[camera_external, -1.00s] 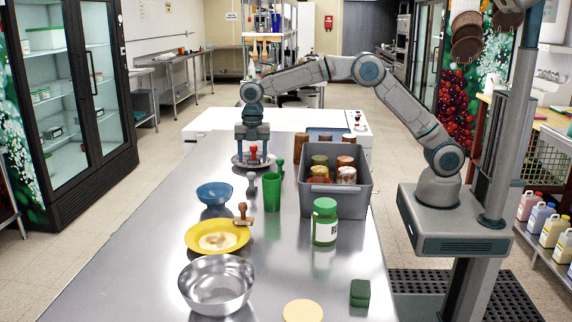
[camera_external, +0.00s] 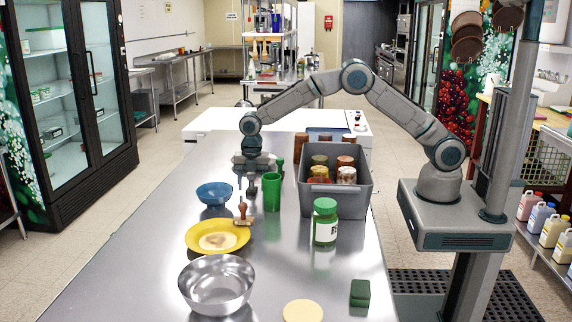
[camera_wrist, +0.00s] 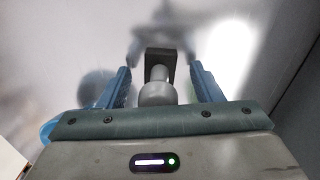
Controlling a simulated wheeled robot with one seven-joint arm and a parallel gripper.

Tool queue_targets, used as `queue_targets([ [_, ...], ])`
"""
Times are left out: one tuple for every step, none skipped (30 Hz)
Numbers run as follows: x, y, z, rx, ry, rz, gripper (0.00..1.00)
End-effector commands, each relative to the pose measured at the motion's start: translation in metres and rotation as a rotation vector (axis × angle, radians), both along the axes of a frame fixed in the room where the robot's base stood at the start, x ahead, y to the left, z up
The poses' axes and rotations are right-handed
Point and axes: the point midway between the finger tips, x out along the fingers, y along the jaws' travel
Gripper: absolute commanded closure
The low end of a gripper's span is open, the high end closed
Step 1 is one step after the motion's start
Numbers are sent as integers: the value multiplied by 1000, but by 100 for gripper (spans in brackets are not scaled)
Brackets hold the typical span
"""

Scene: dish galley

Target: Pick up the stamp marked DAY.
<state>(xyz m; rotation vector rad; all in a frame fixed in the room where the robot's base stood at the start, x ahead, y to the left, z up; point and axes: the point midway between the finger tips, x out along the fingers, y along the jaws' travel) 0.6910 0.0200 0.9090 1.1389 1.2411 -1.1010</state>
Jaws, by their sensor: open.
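A grey stamp with a rounded handle and dark block stands on the steel counter in the external view (camera_external: 252,189). In the wrist view the grey stamp (camera_wrist: 157,92) lies between my two blue fingers. My gripper (camera_external: 257,170) is open, low over this stamp; it also shows open in the wrist view (camera_wrist: 160,76). A brown stamp (camera_external: 243,213) stands by the yellow plate's right edge. A green stamp (camera_external: 280,163) is just right of my gripper. No DAY marking is legible on any stamp.
A green cup (camera_external: 272,193) stands close right of the grey stamp. A blue bowl (camera_external: 214,194) is to its left, a yellow plate (camera_external: 203,247) nearer the camera. A grey bin (camera_external: 335,202) of jars and a green-lidded jar (camera_external: 325,222) stand right.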

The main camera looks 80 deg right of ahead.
Motion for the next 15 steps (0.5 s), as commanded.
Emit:
queue_targets([
  [0, 0, 0, 0, 0, 0, 41],
  [0, 0, 0, 0, 0, 0, 49],
  [0, 0, 0, 0, 0, 0, 60],
  [0, 0, 0, 0, 0, 0, 69],
  [0, 0, 0, 0, 0, 0, 77],
  [0, 0, 0, 0, 0, 0, 88],
  [0, 0, 0, 0, 0, 0, 92],
  [0, 0, 0, 0, 0, 0, 92],
  [0, 0, 0, 0, 0, 0, 92],
  [0, 0, 1, 0, 0, 0, 92],
  [0, 0, 1, 0, 0, 0, 92],
  [0, 0, 1, 0, 0, 0, 92],
  [0, 0, 1, 0, 0, 0, 92],
  [0, 0, 1, 0, 0, 0, 92],
  [0, 0, 1, 0, -1, 0, 92],
])
